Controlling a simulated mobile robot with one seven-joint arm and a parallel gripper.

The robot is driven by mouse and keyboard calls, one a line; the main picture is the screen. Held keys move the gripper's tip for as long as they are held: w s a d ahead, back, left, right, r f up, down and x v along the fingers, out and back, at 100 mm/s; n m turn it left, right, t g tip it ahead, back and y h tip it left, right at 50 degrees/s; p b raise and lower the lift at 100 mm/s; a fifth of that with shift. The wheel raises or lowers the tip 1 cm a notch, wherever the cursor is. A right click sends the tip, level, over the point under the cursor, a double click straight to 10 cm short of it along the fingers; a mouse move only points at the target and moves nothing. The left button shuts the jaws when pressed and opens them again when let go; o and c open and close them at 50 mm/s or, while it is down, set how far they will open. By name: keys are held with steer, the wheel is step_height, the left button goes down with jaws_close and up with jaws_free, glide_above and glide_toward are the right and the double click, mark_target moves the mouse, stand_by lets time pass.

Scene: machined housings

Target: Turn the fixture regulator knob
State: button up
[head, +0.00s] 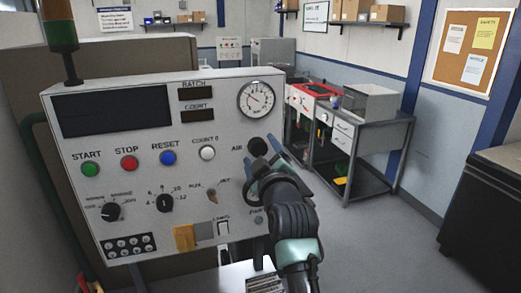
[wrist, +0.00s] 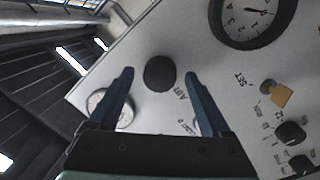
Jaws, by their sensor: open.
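The regulator knob, a black round knob (head: 258,147) by the "AIR" label, is on the right side of the grey control panel (head: 130,190). In the wrist view the knob (wrist: 160,73) appears between my two blue fingertips, with a gap on each side. My gripper (head: 262,156) is open and in front of the panel at the knob; it also shows in the wrist view (wrist: 159,76). I cannot tell how far the fingertips are from the panel face. My gripper and wrist hide part of the panel's lower right.
A white gauge (head: 257,99) is above the knob. START (head: 90,169), STOP (head: 129,163) and RESET (head: 168,158) buttons are to the left. A large black-rimmed dial (wrist: 252,18) and a brass-coloured piece (wrist: 282,95) show in the wrist view. Open floor (head: 390,240) lies right of the panel.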

jaws_close()
stand_by(0.5)
steer(key=shift+m, duration=0.3)
steer(key=m+b, duration=0.1)
steer(key=m, duration=0.2)
steer(key=shift+a+m, duration=0.1)
steer(key=shift+m, duration=0.2)
steer(key=m+g, duration=0.1)
steer(key=m, duration=0.3)
steer(key=shift+b, duration=0.4)
steer(key=m, duration=0.4)
steer(key=shift+w+r+y, duration=0.1)
steer(key=shift+y, duration=0.3)
steer(key=shift+m+g+y+p, duration=0.3)
steer(key=shift+m+p, duration=0.1)
steer(key=shift+m, duration=1.8)
